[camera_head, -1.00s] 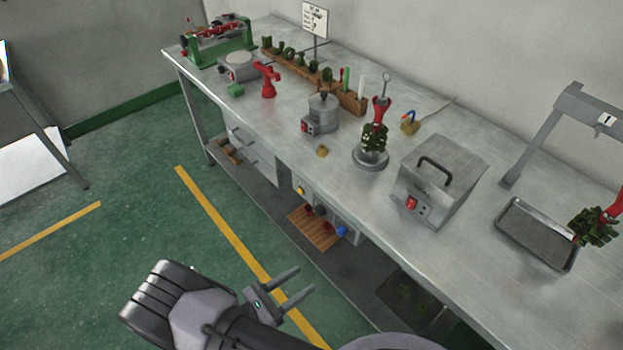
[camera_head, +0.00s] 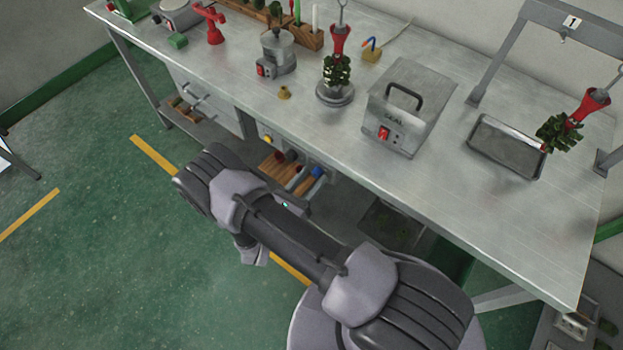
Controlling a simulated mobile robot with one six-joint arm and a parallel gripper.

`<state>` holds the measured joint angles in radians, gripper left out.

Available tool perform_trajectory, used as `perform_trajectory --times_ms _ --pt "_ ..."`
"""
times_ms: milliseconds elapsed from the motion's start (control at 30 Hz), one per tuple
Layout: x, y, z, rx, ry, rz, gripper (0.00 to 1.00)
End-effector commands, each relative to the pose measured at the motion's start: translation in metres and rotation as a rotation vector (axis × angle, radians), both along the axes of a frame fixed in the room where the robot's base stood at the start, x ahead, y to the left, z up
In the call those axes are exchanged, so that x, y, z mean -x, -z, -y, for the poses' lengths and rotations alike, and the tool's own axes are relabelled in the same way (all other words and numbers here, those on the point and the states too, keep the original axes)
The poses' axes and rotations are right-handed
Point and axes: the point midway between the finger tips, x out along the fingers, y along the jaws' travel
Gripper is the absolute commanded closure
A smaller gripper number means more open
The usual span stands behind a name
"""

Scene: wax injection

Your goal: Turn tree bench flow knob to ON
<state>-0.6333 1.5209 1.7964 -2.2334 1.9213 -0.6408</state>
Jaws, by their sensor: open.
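My arm partly hides the gripper, and any contact with the panel cannot be seen.
On the bench stand a steel box with a red switch (camera_head: 408,105), a wax tree on a round base (camera_head: 336,75), a small pot heater (camera_head: 277,55) and a tray (camera_head: 505,148).

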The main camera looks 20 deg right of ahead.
Motion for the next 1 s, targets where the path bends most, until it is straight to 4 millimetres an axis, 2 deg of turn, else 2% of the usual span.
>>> perform_trajectory --times_ms 267,500,533,1000 --pt "-0.0012 -0.0004 0.0022 0.000 0.001 0.000 0.52" --pt "-0.0012 -0.0003 0.0020 0.000 0.001 0.000 0.97" --pt "-0.0012 -0.0003 0.0020 0.000 0.001 0.000 1.00" --pt "-0.0008 0.0008 0.0021 -0.060 0.001 0.083 1.00"
